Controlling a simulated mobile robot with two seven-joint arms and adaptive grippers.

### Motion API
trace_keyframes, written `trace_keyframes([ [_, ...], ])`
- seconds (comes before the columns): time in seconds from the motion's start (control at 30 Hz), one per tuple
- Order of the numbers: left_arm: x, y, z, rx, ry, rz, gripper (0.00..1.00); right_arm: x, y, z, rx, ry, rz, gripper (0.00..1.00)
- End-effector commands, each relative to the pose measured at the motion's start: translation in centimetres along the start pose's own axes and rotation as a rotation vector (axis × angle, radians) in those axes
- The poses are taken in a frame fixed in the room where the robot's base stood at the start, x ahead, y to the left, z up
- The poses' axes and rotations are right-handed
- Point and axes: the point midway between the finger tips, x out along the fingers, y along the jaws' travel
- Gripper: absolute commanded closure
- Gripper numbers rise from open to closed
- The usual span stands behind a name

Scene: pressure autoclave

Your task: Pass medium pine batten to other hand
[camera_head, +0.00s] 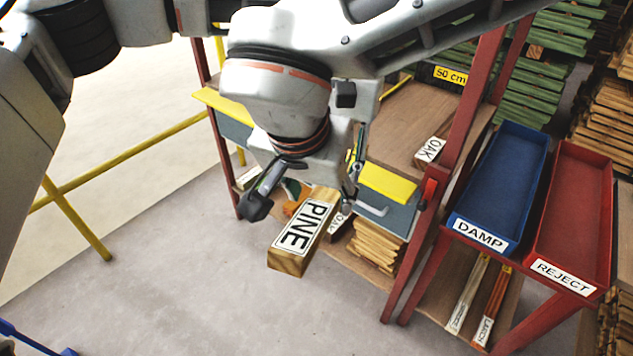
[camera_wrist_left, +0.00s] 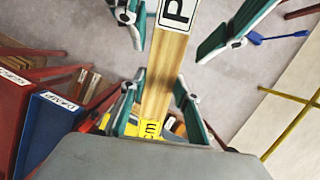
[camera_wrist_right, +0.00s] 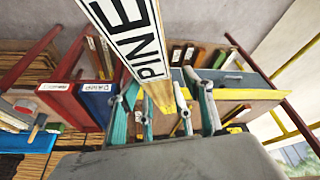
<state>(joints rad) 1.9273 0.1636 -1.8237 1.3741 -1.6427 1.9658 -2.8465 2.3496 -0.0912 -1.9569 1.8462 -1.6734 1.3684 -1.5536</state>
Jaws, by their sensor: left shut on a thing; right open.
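The pine batten (camera_head: 290,262) has a white label reading PINE on its side. In the head view its near end points down and left at me, and its far part is hidden behind gripper and wrist. My left gripper (camera_wrist_left: 157,108) is shut on its bare stretch, beyond the P of the label. In the left wrist view another pair of finger parts stands apart on both sides of the batten (camera_wrist_left: 166,70) near the P. My right gripper (camera_wrist_right: 164,108) is open, with the batten (camera_wrist_right: 150,75) showing between its fingers; I cannot tell whether they touch it. In the head view the grippers overlap.
A red-framed shelf (camera_head: 459,95) stands behind, with a batten labelled OAK (camera_head: 430,150) and stacked boards (camera_head: 375,245). To the right are the blue DAMP tray (camera_head: 545,140) and red REJECT tray (camera_head: 608,215). Yellow rails (camera_head: 130,160) are at the left.

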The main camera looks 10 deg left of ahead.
Motion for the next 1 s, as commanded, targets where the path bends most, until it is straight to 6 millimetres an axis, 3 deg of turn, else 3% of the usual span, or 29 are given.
trace_keyframes([
  [0.33, -0.07, 0.01, 0.01, 0.000, 0.001, 0.000, 0.98, 0.38, 0.01, 0.01, 0.000, 0.000, 0.000, 0.49],
  [0.53, -0.08, 0.06, 0.03, 0.000, 0.000, 0.001, 0.98, 0.34, -0.06, 0.01, -0.001, 0.000, -0.002, 0.98],
  [0.6, -0.09, 0.10, 0.05, 0.001, 0.000, 0.002, 0.98, 0.32, -0.12, 0.01, -0.001, 0.000, -0.003, 0.98],
  [0.63, -0.10, 0.12, 0.05, 0.001, 0.000, 0.002, 0.61, 0.27, -0.16, -0.03, -0.001, 0.001, -0.005, 0.98],
  [0.7, -0.10, 0.12, 0.05, 0.001, 0.000, 0.002, 0.50, 0.26, -0.17, -0.02, -0.002, 0.001, -0.005, 0.98],
  [1.0, -0.10, 0.03, 0.03, 0.000, 0.000, 0.001, 0.50, 0.30, -0.06, -0.03, 0.000, 0.001, -0.002, 0.98],
])
